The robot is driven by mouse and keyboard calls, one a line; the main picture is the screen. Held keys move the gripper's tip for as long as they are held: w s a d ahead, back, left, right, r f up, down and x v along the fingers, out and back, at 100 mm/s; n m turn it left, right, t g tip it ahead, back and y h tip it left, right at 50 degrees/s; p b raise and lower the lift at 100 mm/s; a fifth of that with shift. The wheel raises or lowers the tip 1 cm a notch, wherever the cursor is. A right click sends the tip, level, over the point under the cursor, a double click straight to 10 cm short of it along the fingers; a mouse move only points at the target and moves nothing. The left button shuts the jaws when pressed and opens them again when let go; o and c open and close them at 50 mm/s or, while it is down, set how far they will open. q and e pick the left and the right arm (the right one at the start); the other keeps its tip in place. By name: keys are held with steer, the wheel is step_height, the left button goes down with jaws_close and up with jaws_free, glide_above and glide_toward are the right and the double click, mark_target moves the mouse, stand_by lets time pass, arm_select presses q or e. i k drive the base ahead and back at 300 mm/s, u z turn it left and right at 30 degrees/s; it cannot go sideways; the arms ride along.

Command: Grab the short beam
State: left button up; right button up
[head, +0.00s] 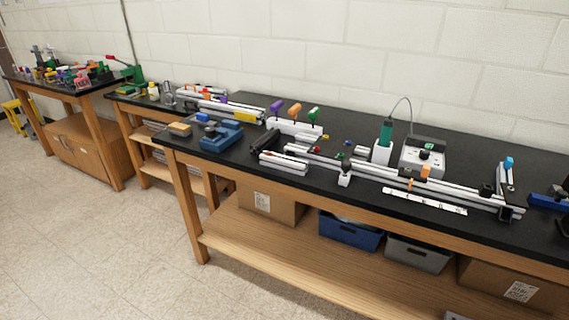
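A short silver beam (283,166) lies near the front edge of the black bench, left of its middle. A second, similar piece lies against its back side. A much longer silver beam assembly (450,187) runs along the bench to the right of it. Neither of my grippers is in view.
The black bench top (360,201) holds a blue vise (221,135), a rack with coloured-handled drivers (293,127), a soldering station (423,157) and a white ruler strip (424,201). A lower shelf (285,262) holds boxes and bins. The floor (110,250) in front is clear.

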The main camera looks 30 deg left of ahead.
mark_target(269, 158)
steer(key=u, duration=1.9)
steer(key=i, duration=2.2)
steer(key=z, duration=2.05)
